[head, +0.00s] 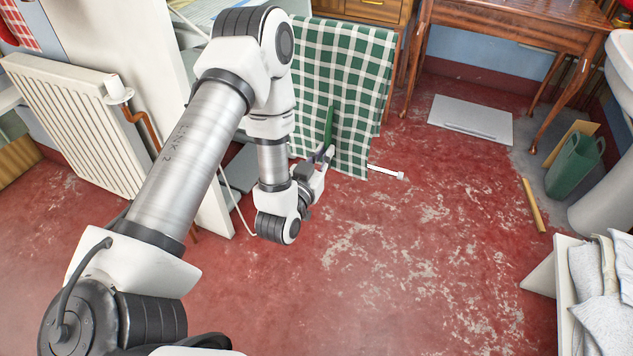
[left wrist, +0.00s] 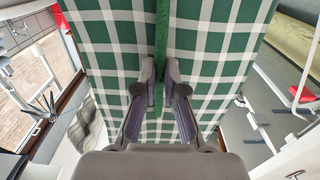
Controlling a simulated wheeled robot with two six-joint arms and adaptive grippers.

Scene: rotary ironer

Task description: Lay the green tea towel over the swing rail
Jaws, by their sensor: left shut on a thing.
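The green-and-white checked tea towel (head: 345,70) hangs spread out, upper middle in the head view. It fills most of the left wrist view (left wrist: 210,40). My left gripper (head: 325,153) is in front of its lower part. In the left wrist view its fingers (left wrist: 160,88) are shut on a narrow green strip, which looks like a pinched fold of the towel. A white rail with a square end (head: 386,172) sticks out at the towel's lower right edge; I cannot tell whether the towel lies over it. My right gripper is not in view.
A white radiator (head: 75,125) stands at the left beside a white panel. A wooden table (head: 520,25) is at the back right, with a pale flat board (head: 470,118) on the floor. A green bin (head: 575,165) stands at the right. The red floor in the middle is clear.

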